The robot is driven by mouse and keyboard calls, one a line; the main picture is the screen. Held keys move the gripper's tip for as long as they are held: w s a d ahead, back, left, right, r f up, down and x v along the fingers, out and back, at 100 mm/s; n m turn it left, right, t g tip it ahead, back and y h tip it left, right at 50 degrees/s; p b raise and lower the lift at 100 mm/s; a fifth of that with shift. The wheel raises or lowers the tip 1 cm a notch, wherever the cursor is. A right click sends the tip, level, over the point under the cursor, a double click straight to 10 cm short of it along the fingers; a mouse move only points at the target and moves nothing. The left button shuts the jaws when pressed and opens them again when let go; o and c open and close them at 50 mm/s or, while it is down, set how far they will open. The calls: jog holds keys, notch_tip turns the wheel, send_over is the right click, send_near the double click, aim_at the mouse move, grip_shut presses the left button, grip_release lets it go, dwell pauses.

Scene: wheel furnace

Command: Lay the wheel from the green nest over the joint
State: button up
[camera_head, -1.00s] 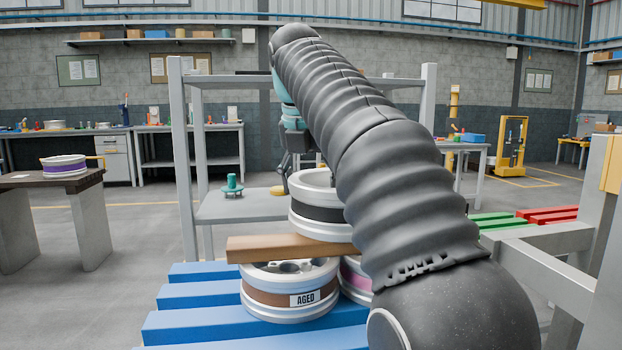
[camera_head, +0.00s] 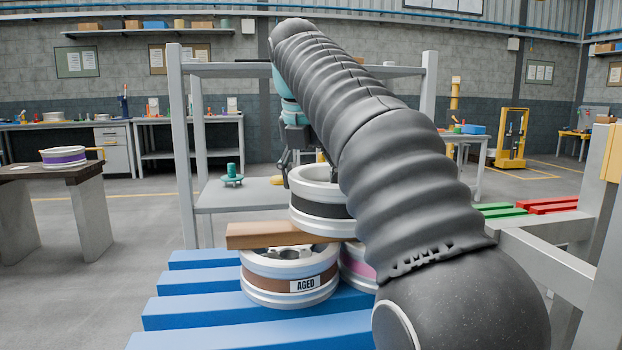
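A pale wheel with a black band (camera_head: 322,208) is at the tip of my gripper (camera_head: 298,168), over the gap between two lower wheels. The dark fingers are at its upper left rim; the arm hides its right side and part of the grip. The lower right wheel, pink-banded (camera_head: 355,264), is mostly hidden by my arm. A wooden bar (camera_head: 280,236) lies across the AGED wheel, its right end close under the black-banded wheel; contact is unclear.
A grey shelf frame (camera_head: 188,140) stands behind, with a teal part (camera_head: 232,175) on its lower shelf. A purple-banded wheel (camera_head: 63,157) sits on a table at the left. Blue slats (camera_head: 200,312) are bare at front left. Green slats (camera_head: 497,211) are at the right.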

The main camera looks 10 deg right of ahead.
jog(key=shift+f, duration=0.4)
jog(key=o, duration=1.8)
jog(key=shift+f, duration=0.1)
jog(key=shift+c, duration=0.6)
